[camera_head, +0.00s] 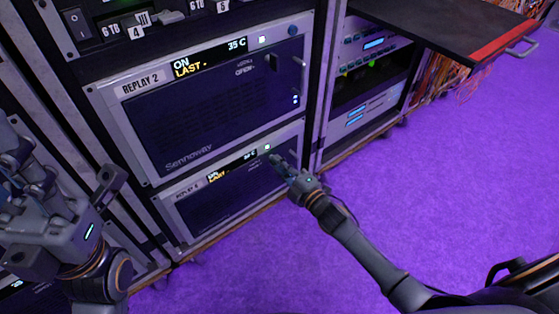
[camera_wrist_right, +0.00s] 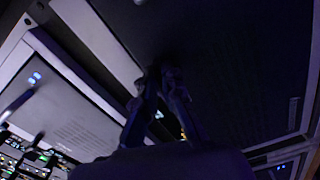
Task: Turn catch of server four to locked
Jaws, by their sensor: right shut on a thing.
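The lower server (camera_head: 235,195) in the rack has a small display and a label that seems to read Replay 4. My right gripper (camera_head: 278,163) is at the upper right of its front, shut on what appears to be its catch. The catch itself is hidden by the fingers, so its angle cannot be read. In the right wrist view the fingers (camera_wrist_right: 160,82) come together against the dark front panel (camera_wrist_right: 235,70). My left gripper (camera_head: 68,218) is at the left, away from this server, with its fingers spread and nothing seen between them.
A shelf with a red edge (camera_head: 505,38) juts out at the upper right, near hanging cables (camera_head: 475,85). The purple floor (camera_head: 440,180) is open to the right.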

